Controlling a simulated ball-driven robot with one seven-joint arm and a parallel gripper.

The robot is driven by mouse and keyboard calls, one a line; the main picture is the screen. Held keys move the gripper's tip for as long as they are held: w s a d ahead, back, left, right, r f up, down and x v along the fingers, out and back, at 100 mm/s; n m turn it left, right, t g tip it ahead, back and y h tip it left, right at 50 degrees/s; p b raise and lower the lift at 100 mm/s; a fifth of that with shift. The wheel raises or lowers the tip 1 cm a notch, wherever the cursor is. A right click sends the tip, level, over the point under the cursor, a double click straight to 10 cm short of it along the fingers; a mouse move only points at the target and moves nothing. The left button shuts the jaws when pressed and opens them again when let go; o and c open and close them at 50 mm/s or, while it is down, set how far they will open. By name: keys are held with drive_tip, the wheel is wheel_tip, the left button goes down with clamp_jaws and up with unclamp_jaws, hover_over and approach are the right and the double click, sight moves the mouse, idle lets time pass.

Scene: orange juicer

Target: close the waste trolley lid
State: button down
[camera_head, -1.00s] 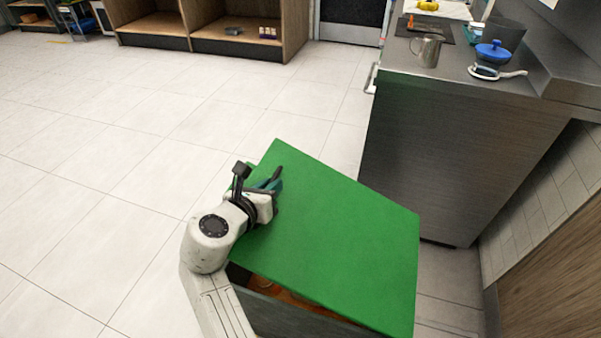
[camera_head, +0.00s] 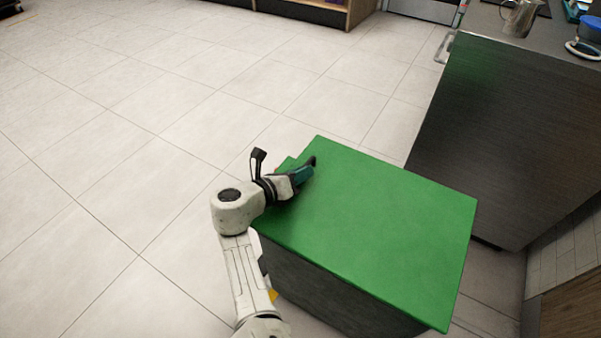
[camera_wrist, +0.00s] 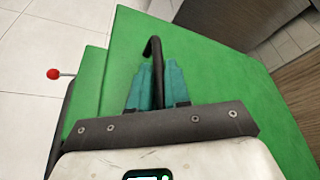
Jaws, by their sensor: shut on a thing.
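The green waste trolley lid (camera_head: 385,225) lies over the dark trolley body (camera_head: 335,295), with no open gap visible along the near edge. My gripper (camera_head: 303,172) is at the lid's far left edge. In the wrist view, the teal fingers of my gripper (camera_wrist: 156,78) are shut on a black curved handle (camera_wrist: 155,52) at the lid. The lid's green surface (camera_wrist: 215,85) fills much of that view. The trolley's inside is hidden under the lid.
A dark steel counter (camera_head: 500,130) stands to the right of the trolley, with a metal jug (camera_head: 521,18) on top. Open tiled floor (camera_head: 150,130) lies to the left. A red ball-tipped rod (camera_wrist: 54,74) shows at the left of the wrist view.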

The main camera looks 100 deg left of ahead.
drive_tip(key=shift+d+f, duration=0.15)
drive_tip(key=shift+f, duration=0.4)
drive_tip(key=c, duration=1.4)
unclamp_jaws()
drive_tip(key=shift+f, duration=0.1)
drive_tip(key=shift+c, duration=0.2)
wheel_tip(320, 180, up, 4)
drive_tip(key=p, duration=0.4)
hover_over(270, 207)
